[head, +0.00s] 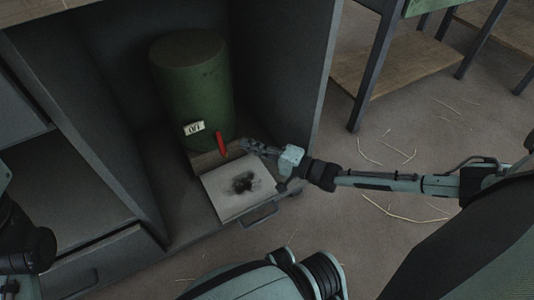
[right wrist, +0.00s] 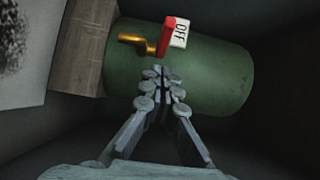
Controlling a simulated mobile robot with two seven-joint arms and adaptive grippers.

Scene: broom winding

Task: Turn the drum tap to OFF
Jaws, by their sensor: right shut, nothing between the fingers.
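A green drum (head: 190,90) stands in the open grey cabinet, and its green side shows in the right wrist view (right wrist: 215,75). A red tap lever (head: 221,144) sticks out low on its front, right of the white label (head: 194,128). In the right wrist view the red lever (right wrist: 164,37) is beside the label reading OFF (right wrist: 180,34), with a brass spout (right wrist: 136,42) to its left. My right gripper (head: 249,146) is shut and empty, just right of the lever and apart from it. Its closed fingertips (right wrist: 164,72) are over the drum, below the lever in that view.
A pale board (head: 228,190) with a black stain lies before the drum, above a drawer handle (head: 259,215). Cabinet walls (head: 290,75) close in both sides. A wooden-shelved bench (head: 390,75) stands at the right. Straw lies on the floor.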

